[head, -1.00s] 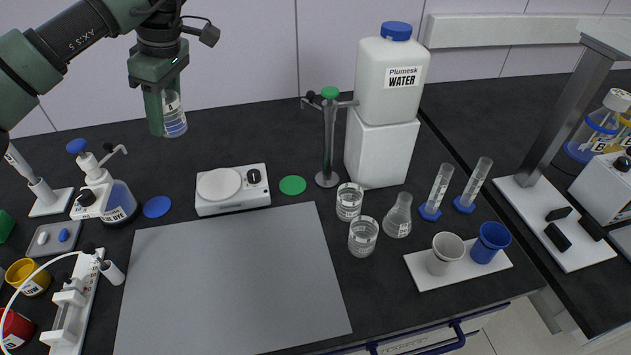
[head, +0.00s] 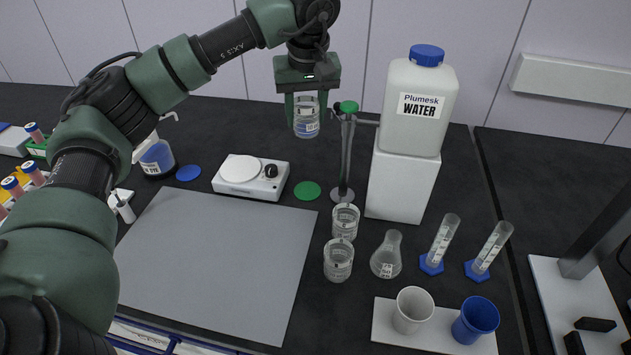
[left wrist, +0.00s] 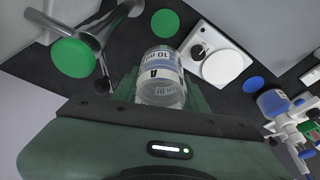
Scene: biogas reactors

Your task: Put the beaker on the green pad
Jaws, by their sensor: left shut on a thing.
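My left gripper (head: 306,104) is shut on a clear glass beaker (head: 306,122) and holds it upright in the air, well above the bench. The beaker (left wrist: 162,82) shows between the fingers in the left wrist view, with a label and printed marks. The green pad (head: 307,191) is a flat round disc on the black bench, below the held beaker, between the white hotplate and the metal post. It also shows in the left wrist view (left wrist: 165,23), apart from the beaker. My right gripper is in neither view.
A metal post with a green top (head: 347,150) stands close right of the green pad. The hotplate stirrer (head: 250,177) is to its left, a blue pad (head: 188,173) beyond. Two glass beakers (head: 338,260) and a flask (head: 386,255) stand in front. A water canister (head: 420,105) stands right.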

